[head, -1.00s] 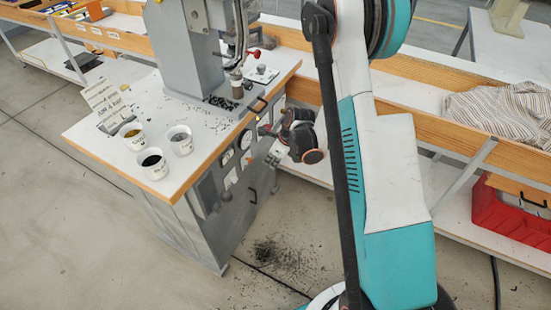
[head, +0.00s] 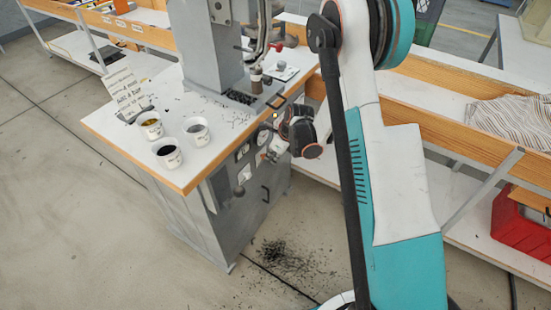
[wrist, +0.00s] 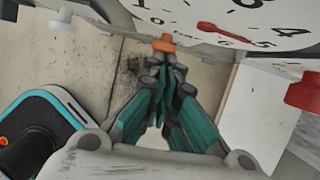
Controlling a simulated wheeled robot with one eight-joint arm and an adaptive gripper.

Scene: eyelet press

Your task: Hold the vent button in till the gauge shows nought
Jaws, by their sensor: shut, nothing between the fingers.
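The press's gauge (wrist: 225,15) fills the top right of the wrist view, cut off by the edge. In the head view my gripper (head: 266,156) is in front of the press cabinet's control face.
A red knob (wrist: 303,92) and a white knob (wrist: 62,24) flank the fingers. The grey press cabinet (head: 215,220) carries white cups (head: 167,152) and a sign card (head: 123,92) on its top. A long bench (head: 440,125) runs behind my arm. Dark scraps (head: 285,257) litter the floor.

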